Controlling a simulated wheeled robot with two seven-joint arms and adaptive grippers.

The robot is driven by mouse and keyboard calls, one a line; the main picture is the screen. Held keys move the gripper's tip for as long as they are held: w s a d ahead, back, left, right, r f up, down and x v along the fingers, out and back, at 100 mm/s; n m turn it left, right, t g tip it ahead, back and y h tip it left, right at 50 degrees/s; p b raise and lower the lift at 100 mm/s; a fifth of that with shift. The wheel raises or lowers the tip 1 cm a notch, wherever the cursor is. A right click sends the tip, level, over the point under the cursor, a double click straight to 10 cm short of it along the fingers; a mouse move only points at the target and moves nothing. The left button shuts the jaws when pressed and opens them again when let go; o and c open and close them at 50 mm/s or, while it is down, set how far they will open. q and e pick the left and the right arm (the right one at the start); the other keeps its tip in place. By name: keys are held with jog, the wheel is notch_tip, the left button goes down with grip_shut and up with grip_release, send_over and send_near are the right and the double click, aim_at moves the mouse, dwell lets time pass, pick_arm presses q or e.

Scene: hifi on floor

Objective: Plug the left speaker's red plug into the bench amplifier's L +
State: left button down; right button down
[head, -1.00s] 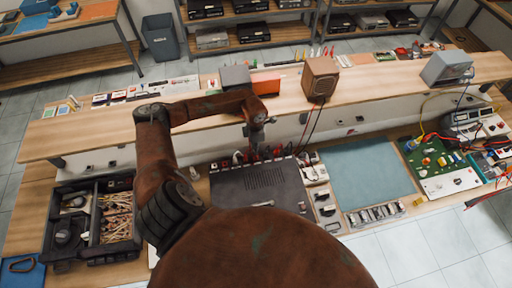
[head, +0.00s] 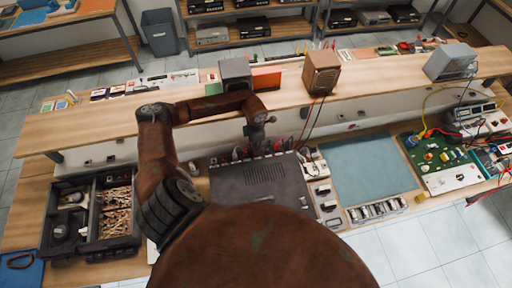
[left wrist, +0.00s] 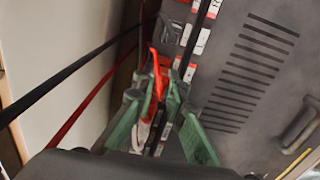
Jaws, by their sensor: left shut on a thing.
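The bench amplifier (head: 262,180) is a dark box with a slotted top, on the bench below the raised shelf. Its back edge carries a row of terminals; white and red labels, one reading L (left wrist: 203,40), show in the left wrist view. My left gripper (head: 258,148) points down at that back edge. In the left wrist view, its green fingers (left wrist: 160,112) are shut on a red plug (left wrist: 156,85), close beside the terminals. I cannot tell whether the plug's tip touches a socket.
Red and black cables (left wrist: 85,115) run past the gripper's left. A parts tray (head: 92,218) lies at left, a blue-green mat (head: 370,168) right of the amplifier, and a green circuit board (head: 432,150) farther right. The shelf (head: 400,80) overhangs behind.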

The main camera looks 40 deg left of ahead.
dwell(0.9)
pick_arm(q)
jog(key=shift+f+b, duration=0.75)
jog(key=shift+b, duration=0.25)
dwell(0.6)
dwell(0.5)
jog(key=shift+f+b, duration=0.15)
jog(key=shift+b, duration=0.25)
dwell(1.1)
jog(key=shift+f+b, duration=0.1)
jog(key=shift+b, duration=0.25)
dwell(1.2)
jog(key=c, duration=1.9)
grip_release()
